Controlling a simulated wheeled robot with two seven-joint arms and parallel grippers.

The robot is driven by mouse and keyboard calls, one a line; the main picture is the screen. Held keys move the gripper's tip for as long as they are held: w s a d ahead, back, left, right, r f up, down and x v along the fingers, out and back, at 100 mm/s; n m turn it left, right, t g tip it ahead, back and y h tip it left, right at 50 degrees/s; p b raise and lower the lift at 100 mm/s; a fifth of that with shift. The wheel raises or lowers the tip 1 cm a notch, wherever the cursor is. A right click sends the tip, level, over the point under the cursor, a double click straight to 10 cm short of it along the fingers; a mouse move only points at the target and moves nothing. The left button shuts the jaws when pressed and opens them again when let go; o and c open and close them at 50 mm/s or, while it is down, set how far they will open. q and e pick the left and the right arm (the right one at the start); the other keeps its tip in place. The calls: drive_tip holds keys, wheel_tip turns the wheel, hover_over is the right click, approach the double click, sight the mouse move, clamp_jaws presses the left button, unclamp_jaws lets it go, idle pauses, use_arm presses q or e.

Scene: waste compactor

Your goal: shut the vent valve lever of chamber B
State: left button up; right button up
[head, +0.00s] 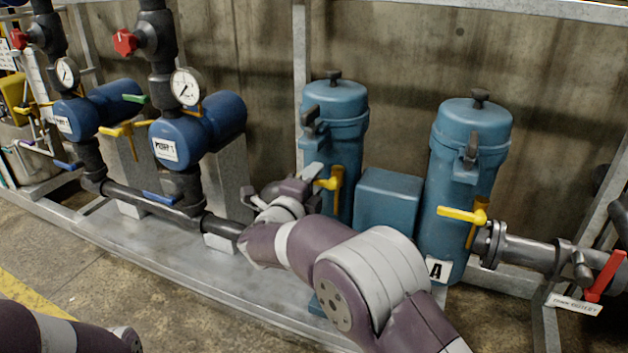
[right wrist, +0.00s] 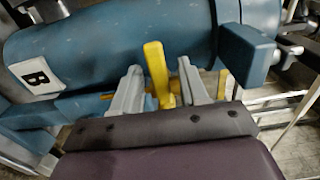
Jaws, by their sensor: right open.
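Chamber B (head: 334,125) is the left blue canister; its letter B label (right wrist: 37,77) shows in the right wrist view. Yellow lever parts sit on its front in the head view, one level and one hanging down (head: 338,190). My right gripper (head: 312,178) is at these parts. In the right wrist view its two grey fingers (right wrist: 160,92) are open, with a yellow lever (right wrist: 155,72) standing between them and a gap visible on each side. More yellow shows just beyond the right finger. My left gripper is out of view.
Chamber A (head: 470,145), with its own yellow levers (head: 462,214), stands to the right, past a blue box (head: 388,205). Blue pump units with gauges (head: 186,86) and a dark pipe (head: 150,200) lie left. A red lever (head: 605,275) is at far right.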

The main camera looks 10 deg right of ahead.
drive_tip(key=p+v, duration=0.4)
drive_tip(key=v, duration=0.8)
drive_tip(key=shift+s, duration=0.15)
drive_tip(key=shift+a, duration=0.1)
